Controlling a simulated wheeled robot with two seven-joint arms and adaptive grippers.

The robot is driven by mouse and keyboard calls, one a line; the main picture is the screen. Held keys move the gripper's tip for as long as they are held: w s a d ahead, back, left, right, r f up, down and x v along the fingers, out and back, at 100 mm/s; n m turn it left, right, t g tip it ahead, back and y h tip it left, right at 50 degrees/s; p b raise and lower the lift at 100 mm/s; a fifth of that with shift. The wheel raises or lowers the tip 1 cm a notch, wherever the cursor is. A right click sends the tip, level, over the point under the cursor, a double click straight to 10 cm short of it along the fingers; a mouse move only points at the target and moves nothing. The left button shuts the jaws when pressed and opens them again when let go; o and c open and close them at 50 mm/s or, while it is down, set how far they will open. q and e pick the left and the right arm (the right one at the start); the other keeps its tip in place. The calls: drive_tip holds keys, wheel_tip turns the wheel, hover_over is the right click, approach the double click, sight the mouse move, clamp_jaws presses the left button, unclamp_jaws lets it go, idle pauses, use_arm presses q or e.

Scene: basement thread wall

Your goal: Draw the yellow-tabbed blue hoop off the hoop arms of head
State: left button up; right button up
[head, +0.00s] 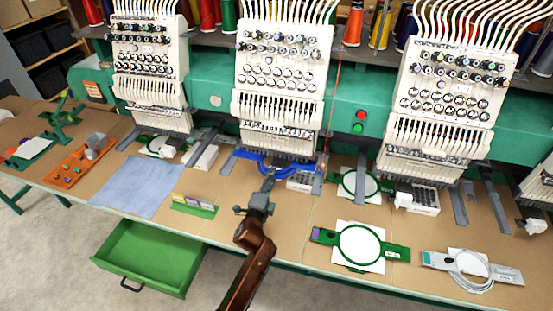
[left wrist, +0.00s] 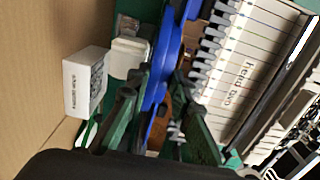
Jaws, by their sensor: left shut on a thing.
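The blue hoop (head: 285,170) sits low under the middle embroidery head (head: 283,75), between its two grey hoop arms (head: 225,178). A small yellow spot shows at its right end. My left gripper (head: 268,181) reaches it from the front and is shut on its near edge. In the left wrist view the blue hoop (left wrist: 163,75) runs between the two green fingers (left wrist: 157,100), beside a head labelled "head two" (left wrist: 238,68). Where the hoop meets the arms is partly hidden. My right gripper is not in view.
A green hoop (head: 360,246) and a grey hoop (head: 472,268) lie at the right front. A green drawer (head: 150,258) stands open below the table edge.

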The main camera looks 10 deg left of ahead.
use_arm(q)
clamp_jaws()
use_arm(e)
drive_tip(key=shift+s+d, duration=0.1)
drive_tip(key=shift+d, duration=0.05)
drive_tip(key=shift+d, duration=0.1)
